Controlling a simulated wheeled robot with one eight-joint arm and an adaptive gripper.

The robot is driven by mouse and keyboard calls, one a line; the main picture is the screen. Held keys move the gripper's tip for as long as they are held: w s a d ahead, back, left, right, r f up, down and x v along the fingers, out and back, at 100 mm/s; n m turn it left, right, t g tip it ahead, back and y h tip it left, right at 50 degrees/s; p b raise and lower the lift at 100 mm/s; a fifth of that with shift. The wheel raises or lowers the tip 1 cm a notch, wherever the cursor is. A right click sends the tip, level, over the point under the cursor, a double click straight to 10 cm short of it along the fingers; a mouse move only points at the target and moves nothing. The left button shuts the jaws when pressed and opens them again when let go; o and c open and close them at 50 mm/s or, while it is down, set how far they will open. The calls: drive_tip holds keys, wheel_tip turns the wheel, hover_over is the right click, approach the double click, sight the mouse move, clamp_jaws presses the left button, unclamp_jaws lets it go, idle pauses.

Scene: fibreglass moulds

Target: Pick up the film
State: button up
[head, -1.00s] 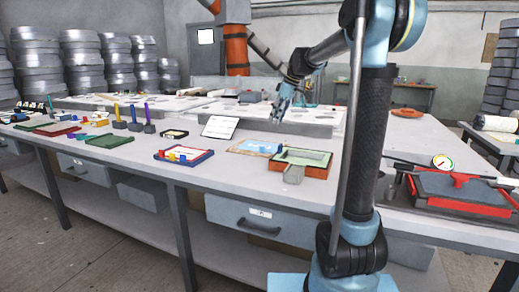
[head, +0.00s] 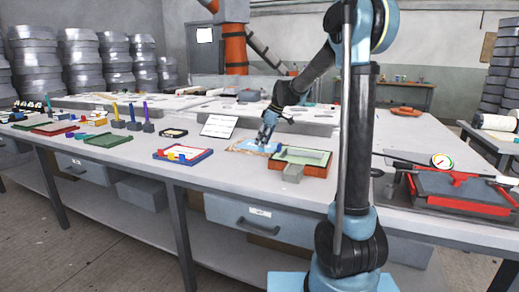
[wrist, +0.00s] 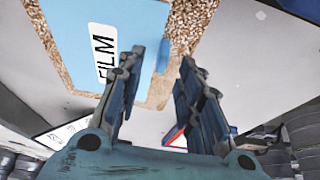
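The film is a light blue sheet with a white label reading "FILM" (wrist: 142,28), lying on a speckled tan cork-like board (wrist: 190,22) in the wrist view. In the head view the film (head: 254,147) lies on the bench in the middle, partly hidden by my gripper. My gripper (head: 265,138) is right over the film, pointing down. A small blue tab (wrist: 164,56) at the film's edge shows between the fingertips. I cannot tell whether the fingers touch it.
A green-and-orange tray (head: 316,170) with a grey block (head: 292,173) stands just right of the film. A red-and-blue framed tray (head: 183,163) is to the left. A white sign (head: 219,126) stands behind. A red-framed mould (head: 460,193) is at far right.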

drive_tip(key=shift+x, duration=1.25)
clamp_jaws()
wheel_tip(320, 180, up, 28)
